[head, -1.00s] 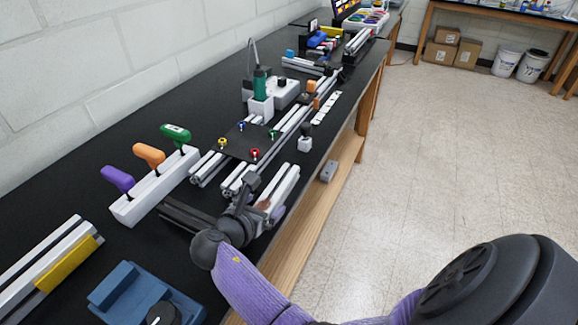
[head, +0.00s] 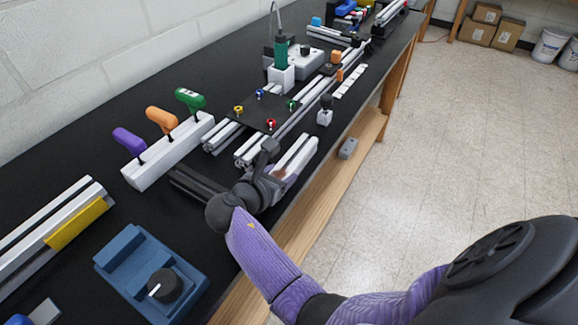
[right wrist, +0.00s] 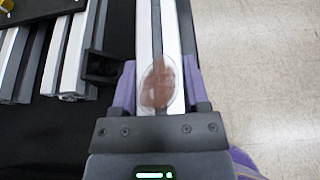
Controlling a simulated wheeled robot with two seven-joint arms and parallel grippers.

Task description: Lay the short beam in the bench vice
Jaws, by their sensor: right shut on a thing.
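The short beam (head: 299,152) is a pale, slotted metal profile near the front edge of the bench. My right gripper (head: 283,174) is shut on it. In the right wrist view the beam (right wrist: 158,35) runs lengthwise between the two purple fingers of the gripper (right wrist: 160,88), with a reddish-brown oval mark on its upper face. I cannot tell whether the beam touches the bench top. The blue bench vice (head: 125,252), with a black round knob, stands nearer, at the lower left, apart from the gripper. My left gripper is not in view.
A white block (head: 172,152) holds purple, orange and green handles. A profile with a yellow strip (head: 77,224) lies at the left. Longer profiles and a dark plate (head: 262,108) lie beyond the beam. A small black-topped white block (head: 325,115) stands near the front edge.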

